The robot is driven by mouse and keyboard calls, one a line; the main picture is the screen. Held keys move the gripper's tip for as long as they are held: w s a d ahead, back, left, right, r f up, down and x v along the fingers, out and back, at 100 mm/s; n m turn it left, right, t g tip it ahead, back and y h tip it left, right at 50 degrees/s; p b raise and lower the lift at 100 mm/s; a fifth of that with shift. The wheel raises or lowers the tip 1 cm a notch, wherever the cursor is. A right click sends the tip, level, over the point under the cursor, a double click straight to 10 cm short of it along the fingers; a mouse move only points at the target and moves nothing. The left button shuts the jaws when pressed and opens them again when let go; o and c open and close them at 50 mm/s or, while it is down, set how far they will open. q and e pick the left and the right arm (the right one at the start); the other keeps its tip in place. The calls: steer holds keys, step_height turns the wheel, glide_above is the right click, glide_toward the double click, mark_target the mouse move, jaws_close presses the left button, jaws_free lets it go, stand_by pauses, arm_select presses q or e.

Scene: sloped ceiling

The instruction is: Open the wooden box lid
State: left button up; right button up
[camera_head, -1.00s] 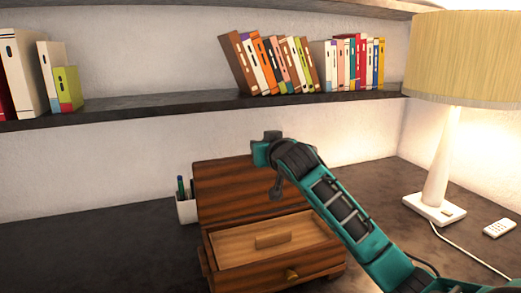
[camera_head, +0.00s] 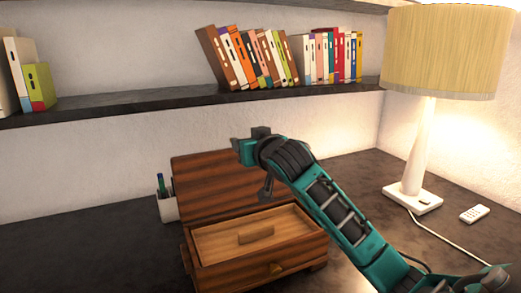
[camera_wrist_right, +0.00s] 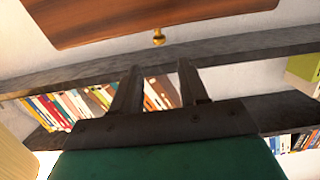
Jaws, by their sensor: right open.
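The wooden box (camera_head: 258,278) stands on the dark desk. Its dark striped lid (camera_head: 205,190) is raised, tilted up at the back, and the box is uncovered. A paler wooden panel with a small wooden handle (camera_head: 256,234) shows inside. My right gripper (camera_head: 248,150) is in front of the upper part of the lid; contact cannot be told. In the right wrist view its fingers (camera_wrist_right: 159,78) are apart with nothing between them. A wooden panel (camera_wrist_right: 130,18) with a brass knob (camera_wrist_right: 158,38) lies beyond them. My left gripper is not visible.
A pen cup (camera_head: 167,206) stands left of the box. A lamp (camera_head: 417,150) and a remote (camera_head: 474,214) are at the right. A bookshelf (camera_head: 200,97) runs along the wall above. The desk at the left (camera_head: 80,245) is clear.

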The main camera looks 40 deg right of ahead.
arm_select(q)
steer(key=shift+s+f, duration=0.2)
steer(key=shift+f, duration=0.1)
arm_select(e)
steer(key=v, duration=0.8)
steer(key=shift+s, duration=0.2)
